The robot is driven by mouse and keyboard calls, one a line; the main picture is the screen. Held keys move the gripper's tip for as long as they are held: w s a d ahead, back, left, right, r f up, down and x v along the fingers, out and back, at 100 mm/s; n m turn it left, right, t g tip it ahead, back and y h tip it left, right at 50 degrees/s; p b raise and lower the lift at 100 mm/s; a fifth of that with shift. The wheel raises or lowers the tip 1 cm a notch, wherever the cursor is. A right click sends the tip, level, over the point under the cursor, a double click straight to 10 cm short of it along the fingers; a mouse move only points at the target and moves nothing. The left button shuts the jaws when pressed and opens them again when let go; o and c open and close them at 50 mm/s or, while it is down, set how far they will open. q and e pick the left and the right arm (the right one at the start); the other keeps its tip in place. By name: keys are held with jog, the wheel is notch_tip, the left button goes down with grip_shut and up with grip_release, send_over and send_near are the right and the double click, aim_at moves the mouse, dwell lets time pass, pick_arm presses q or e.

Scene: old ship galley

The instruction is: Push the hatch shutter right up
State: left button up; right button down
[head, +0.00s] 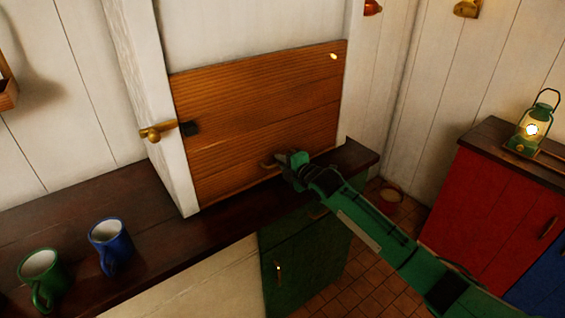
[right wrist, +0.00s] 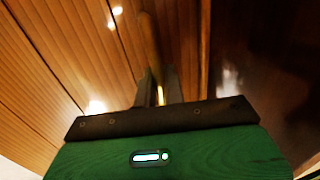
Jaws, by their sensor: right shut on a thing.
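The wooden hatch shutter (head: 255,115) fills the lower part of the white-framed hatch, with its bottom edge close to the dark counter. A brass handle (head: 267,165) sits low on the shutter; it also shows in the right wrist view (right wrist: 150,45). My right gripper (head: 284,162) is shut on this handle, its fingers (right wrist: 161,88) against it in front of the planks. My right arm reaches in from the lower right. My left gripper is out of view.
A green mug (head: 40,270) and a blue mug (head: 110,243) stand on the dark counter (head: 85,215) at left. A green cupboard (head: 300,265) is below the hatch. A lit lantern (head: 533,128) stands on the red cabinet (head: 495,215) at right.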

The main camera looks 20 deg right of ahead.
aim_at(283, 52)
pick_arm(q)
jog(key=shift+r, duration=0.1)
pick_arm(e)
jog(key=shift+r, duration=0.1)
jog(key=shift+r, duration=0.2)
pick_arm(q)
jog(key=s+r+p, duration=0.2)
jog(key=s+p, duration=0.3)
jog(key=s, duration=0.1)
pick_arm(e)
notch_tip(283, 52, up, 7)
jog(key=shift+r, duration=0.1)
notch_tip(283, 52, up, 24)
jog(key=p, duration=1.6)
pick_arm(q)
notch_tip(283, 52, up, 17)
jog(key=p, duration=0.1)
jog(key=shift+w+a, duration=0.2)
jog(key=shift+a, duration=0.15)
pick_arm(e)
jog(key=shift+r, duration=0.4)
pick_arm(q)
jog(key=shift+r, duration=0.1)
pick_arm(e)
jog(key=shift+r, duration=0.1)
jog(key=c, duration=1.6)
grip_release()
jog(key=shift+c, duration=0.2)
